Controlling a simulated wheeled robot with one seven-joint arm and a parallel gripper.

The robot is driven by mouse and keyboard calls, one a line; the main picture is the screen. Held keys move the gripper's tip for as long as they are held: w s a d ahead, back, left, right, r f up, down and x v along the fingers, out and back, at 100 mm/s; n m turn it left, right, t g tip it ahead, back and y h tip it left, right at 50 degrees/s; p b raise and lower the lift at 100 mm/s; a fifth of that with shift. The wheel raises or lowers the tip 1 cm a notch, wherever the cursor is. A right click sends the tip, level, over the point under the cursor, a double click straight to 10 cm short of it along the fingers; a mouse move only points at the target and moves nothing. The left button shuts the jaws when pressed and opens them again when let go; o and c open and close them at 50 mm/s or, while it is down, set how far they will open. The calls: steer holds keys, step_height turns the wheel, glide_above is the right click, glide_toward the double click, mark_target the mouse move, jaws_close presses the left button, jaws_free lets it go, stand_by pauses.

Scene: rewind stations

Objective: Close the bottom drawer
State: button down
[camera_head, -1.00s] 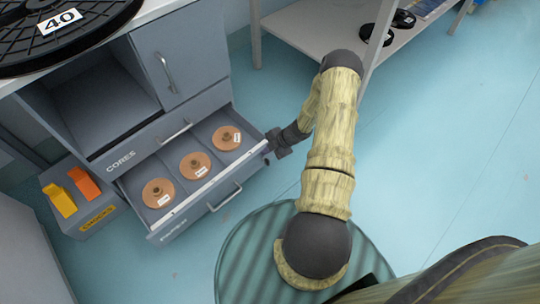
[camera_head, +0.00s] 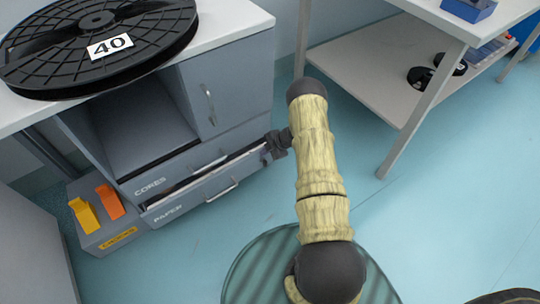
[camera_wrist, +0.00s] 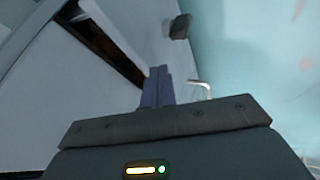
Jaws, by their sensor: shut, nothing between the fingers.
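The bottom drawer (camera_head: 190,203), grey and labelled PAPER, stands slightly out from the cabinet. A narrow dark gap and its pale top edge show above its front, and its contents are hidden. Its bar handle (camera_head: 222,190) is on the front. My gripper (camera_head: 272,148) is shut and empty at the right end of the drawer front. It looks to be against the front, but exact contact is hard to tell. In the wrist view, the shut fingers (camera_wrist: 157,88) point at the drawer front beside a bar handle (camera_wrist: 201,88).
The CORES drawer (camera_head: 165,180) above is shut. A large black reel marked 40 (camera_head: 100,45) lies on the countertop. A grey box with yellow and orange chocks (camera_head: 105,232) stands left of the drawer. A shelved table (camera_head: 395,75) stands at right. The blue floor between is clear.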

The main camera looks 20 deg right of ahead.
steer(key=shift+w+a, duration=0.15)
steer(key=shift+w, duration=0.35)
